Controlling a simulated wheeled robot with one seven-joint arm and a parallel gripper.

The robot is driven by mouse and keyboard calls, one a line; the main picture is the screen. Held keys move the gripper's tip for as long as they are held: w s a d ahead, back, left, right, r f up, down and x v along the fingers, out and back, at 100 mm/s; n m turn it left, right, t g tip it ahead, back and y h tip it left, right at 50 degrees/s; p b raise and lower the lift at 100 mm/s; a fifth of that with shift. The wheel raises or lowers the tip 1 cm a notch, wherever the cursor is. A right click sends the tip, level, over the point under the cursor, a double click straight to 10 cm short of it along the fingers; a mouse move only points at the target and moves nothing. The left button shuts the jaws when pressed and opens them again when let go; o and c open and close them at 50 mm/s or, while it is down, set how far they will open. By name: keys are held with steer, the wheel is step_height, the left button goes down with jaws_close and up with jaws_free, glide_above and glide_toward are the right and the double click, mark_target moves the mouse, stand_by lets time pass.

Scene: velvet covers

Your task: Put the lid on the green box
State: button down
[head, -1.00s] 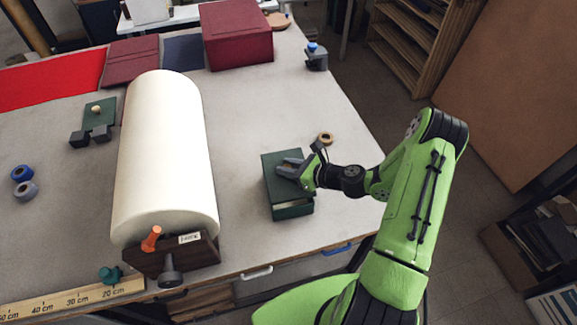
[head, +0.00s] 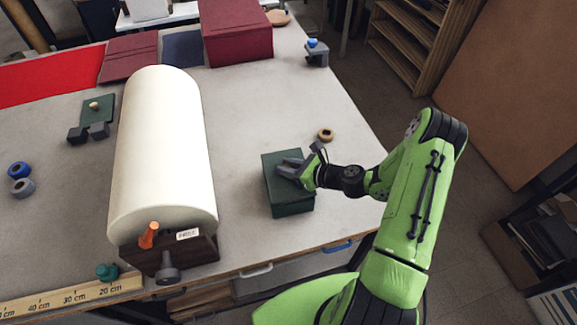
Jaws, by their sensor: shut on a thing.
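The green box (head: 292,208) stands near the right front part of the table. Its flat dark green lid (head: 275,190) lies over the top, and no gap shows between lid and box from this view. My gripper (head: 286,168) is over the lid from the right, its jaws shut on it. The exact grip point is hard to see, and the gripper and wrist hide the lid's right side.
A large cream roll (head: 162,150) on a dark wooden stand is left of the box. A small tan ring (head: 326,134) lies behind it. A green plate with a knob (head: 97,108) lies far left. Bare table surrounds the box.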

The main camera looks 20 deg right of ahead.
steer(key=shift+f+b, duration=0.6)
steer(key=shift+f, duration=0.3)
steer(key=c, duration=0.8)
jaws_free()
steer(key=v, duration=1.5)
steer(key=shift+s+d+r+b, duration=0.15)
steer(key=shift+s+d+b, duration=0.1)
steer(key=shift+d+b, duration=0.1)
